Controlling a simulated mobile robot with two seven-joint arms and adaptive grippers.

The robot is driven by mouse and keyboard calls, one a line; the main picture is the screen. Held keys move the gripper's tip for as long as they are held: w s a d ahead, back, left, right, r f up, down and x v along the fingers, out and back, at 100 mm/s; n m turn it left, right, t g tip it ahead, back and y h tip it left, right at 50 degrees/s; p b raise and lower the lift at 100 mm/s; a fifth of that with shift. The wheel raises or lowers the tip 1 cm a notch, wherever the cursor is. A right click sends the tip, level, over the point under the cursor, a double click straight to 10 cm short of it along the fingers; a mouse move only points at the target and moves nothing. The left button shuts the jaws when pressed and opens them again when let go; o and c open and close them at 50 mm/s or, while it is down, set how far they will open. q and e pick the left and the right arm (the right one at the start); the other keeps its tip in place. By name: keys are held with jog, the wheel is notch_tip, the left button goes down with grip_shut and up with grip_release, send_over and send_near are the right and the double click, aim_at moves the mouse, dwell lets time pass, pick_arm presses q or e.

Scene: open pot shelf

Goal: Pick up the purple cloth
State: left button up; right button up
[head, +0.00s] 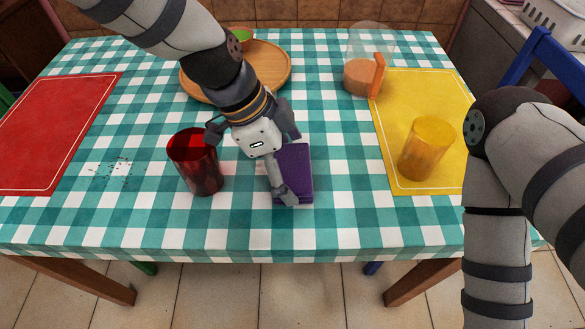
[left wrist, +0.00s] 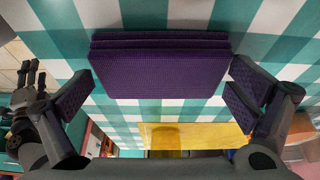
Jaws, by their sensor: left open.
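The purple cloth (head: 297,168) is a folded, layered block lying on the checkered table. It also shows in the left wrist view (left wrist: 165,72), between the finger pads. My left gripper (head: 274,165) is open above the cloth, with one finger on the near side and fingers on the far side. In the head view the gripper hides part of the cloth. I cannot tell whether the fingers touch it. What looks like my right gripper (left wrist: 32,105) shows dark at the left edge of the left wrist view, away from the cloth; its opening is unclear.
A red glass (head: 196,163) stands close to the left of my left gripper. A round wooden tray (head: 270,68) lies behind the arm. A pitcher (head: 365,72) stands at the back right. A yellow glass (head: 426,150) stands on the yellow mat (head: 418,95). A red mat (head: 55,125) lies left.

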aim_at(298, 166)
pick_arm(q)
jog(key=shift+r, duration=0.1)
jog(key=c, duration=0.8)
jog(key=shift+r, duration=0.15)
notch_tip(298, 166, up, 3)
jog(key=shift+f, duration=0.2)
jog(key=s+r+p, duration=0.1)
jog(key=s+r, duration=0.2)
jog(key=s, duration=0.1)
jog(key=s+a+r+p, duration=0.1)
jog(key=s+r, duration=0.2)
jog(key=s, duration=0.2)
jog(key=s+a+r+p, duration=0.1)
jog(key=s+r+p, duration=0.1)
jog(key=s+r, duration=0.2)
jog(key=shift+s+a, duration=0.2)
jog(key=shift+s, duration=0.25)
pick_arm(e)
jog(key=w+r+t, duration=0.2)
jog(key=w+r, duration=0.3)
